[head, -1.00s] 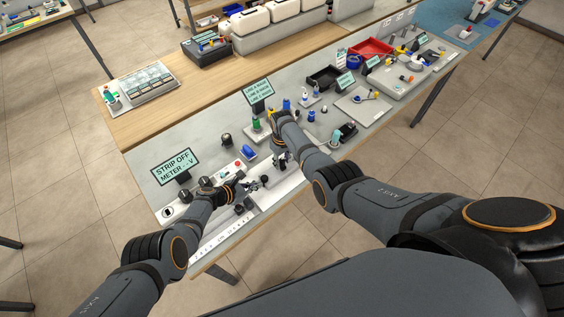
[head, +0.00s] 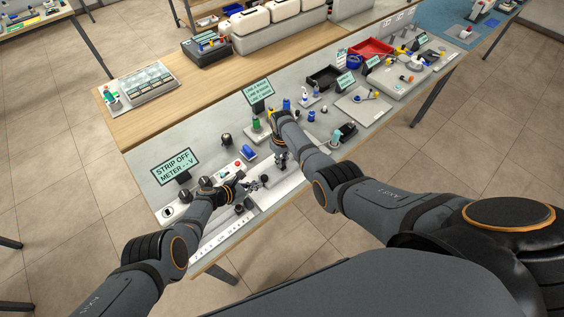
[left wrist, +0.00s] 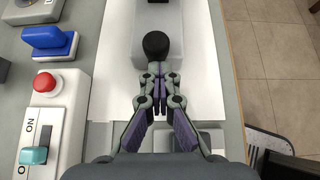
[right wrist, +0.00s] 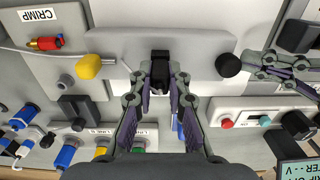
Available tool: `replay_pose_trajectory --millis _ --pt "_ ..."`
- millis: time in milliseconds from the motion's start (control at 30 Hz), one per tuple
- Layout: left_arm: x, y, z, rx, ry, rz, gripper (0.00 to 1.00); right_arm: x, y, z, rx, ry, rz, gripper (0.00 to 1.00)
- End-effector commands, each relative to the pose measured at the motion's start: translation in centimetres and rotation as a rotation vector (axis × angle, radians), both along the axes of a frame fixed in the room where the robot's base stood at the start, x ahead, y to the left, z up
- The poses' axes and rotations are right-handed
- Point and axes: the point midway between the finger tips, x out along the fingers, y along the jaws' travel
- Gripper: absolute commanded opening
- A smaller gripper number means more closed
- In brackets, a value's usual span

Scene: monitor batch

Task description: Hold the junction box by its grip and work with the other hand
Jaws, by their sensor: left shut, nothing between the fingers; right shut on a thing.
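The junction box looks to be the light grey block (right wrist: 200,68) with a yellow knob (right wrist: 88,66) at one end and a black round knob (right wrist: 228,65) at the other. My right gripper (right wrist: 160,82) is shut on its black grip (right wrist: 160,57), in the middle of the block. The black knob also shows in the left wrist view (left wrist: 156,45). There my left gripper (left wrist: 159,78) is shut and empty, with its fingertips just short of the knob; contact is unclear. In the head view, the left gripper (head: 247,186) is below the right gripper (head: 281,158); arms and grippers hide much of the box.
A red button (left wrist: 45,82) and a teal switch (left wrist: 33,155) are left of my left gripper, with a blue part (left wrist: 50,42) above. A "STRIP OFF" sign (head: 175,165) stands at the left. Blue-handled parts (right wrist: 65,155) crowd the bench. The front edge is close.

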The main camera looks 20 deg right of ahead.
Motion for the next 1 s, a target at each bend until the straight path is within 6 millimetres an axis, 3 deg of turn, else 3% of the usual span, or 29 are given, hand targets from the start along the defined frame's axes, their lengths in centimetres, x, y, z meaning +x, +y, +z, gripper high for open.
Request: replay_pose_trajectory --millis 1000 --pt "0.0 0.0 0.0 0.0 0.0 0.0 0.0 0.0 0.0 2.1 0.0 -0.001 0.0 0.0"
